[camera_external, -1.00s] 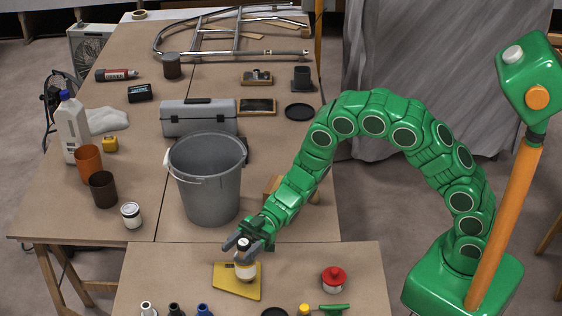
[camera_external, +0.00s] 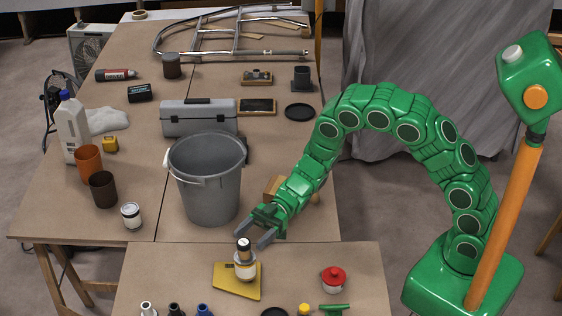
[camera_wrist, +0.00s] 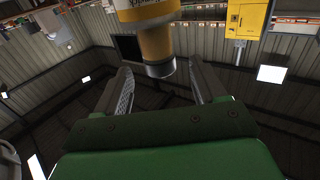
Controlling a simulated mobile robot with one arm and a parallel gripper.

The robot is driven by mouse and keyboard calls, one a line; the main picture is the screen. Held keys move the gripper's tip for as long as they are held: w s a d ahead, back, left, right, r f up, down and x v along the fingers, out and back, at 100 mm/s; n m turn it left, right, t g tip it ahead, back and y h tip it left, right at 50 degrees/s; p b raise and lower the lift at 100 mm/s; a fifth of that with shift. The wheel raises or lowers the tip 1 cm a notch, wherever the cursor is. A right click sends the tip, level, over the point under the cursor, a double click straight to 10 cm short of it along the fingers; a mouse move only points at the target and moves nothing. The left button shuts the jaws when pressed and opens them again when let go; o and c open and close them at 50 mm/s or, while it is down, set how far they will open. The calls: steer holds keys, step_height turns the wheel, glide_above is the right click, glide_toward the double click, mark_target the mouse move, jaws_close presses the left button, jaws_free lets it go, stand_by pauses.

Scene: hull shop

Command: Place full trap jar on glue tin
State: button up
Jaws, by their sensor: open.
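The tin stands on a flat yellow item (camera_external: 226,280) on the near table. My gripper (camera_external: 250,239) is open and empty, just behind and above the jar's cap. In the wrist view the jar's amber body (camera_wrist: 156,44) and grey end lie ahead, between the lines of my spread fingers (camera_wrist: 159,67), with a gap to each. Part of the tin shows at the top edge.
A red-lidded pot (camera_external: 333,280) stands to the right on the near table (camera_external: 165,270). Several small bottles and a green-handled tool (camera_external: 334,308) line its front edge. A large grey bucket (camera_external: 207,185) stands close behind my gripper, to the left.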

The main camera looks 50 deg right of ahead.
steer(key=w+d, duration=0.1)
steer(key=d, duration=0.5)
